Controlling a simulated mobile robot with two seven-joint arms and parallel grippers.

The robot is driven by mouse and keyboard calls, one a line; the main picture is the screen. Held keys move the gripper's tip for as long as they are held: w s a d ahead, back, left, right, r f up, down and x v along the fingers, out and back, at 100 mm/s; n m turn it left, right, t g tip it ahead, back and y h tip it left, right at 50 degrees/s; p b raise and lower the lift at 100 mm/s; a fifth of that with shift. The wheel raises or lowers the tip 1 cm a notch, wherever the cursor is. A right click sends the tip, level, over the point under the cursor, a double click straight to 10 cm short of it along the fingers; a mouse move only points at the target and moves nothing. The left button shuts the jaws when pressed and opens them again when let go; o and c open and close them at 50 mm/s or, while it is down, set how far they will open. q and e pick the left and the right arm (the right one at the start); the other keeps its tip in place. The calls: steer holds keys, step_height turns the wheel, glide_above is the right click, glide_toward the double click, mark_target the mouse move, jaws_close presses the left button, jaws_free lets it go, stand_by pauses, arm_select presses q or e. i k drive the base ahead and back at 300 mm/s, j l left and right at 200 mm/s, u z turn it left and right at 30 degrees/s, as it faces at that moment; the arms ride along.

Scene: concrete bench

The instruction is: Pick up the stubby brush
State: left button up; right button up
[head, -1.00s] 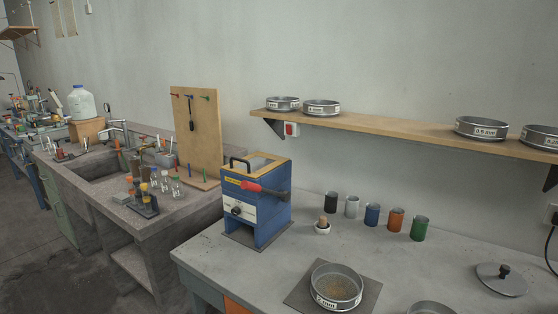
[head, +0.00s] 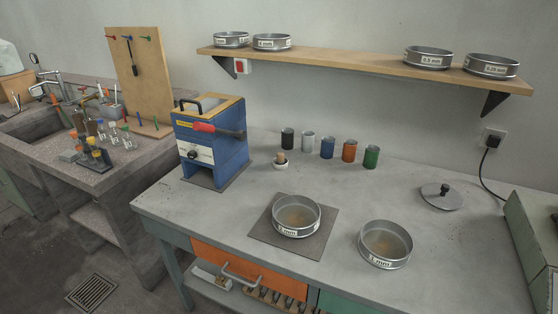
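A small stubby thing with a brown wooden top (head: 281,156) stands upright in or on a small white base (head: 280,165) at the back of the concrete bench, just right of the blue machine. It looks like the stubby brush, but it is too small to tell its bristles. Neither of my grippers is in view.
Several coloured cups (head: 327,147) stand right of it. The blue machine (head: 212,144) with a red-handled lever is to its left. Two sieves (head: 387,245) sit in front, one on a dark mat (head: 262,235). A lid (head: 441,196) lies right. A shelf (head: 350,66) with sieves hangs above.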

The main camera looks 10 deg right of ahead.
mark_target(280, 160)
steer(key=i+j+z, duration=0.1)
steer(key=j, duration=0.25)
steer(key=i+j+z, duration=0.1)
steer(key=i+j, duration=0.15)
steer(key=i+j+z, duration=0.1)
steer(key=j, duration=0.3)
steer(key=i+j+z, duration=0.1)
steer(key=j, duration=0.3)
steer(key=i+j+z, duration=0.1)
steer(key=j, duration=0.25)
steer(key=i, duration=0.1)
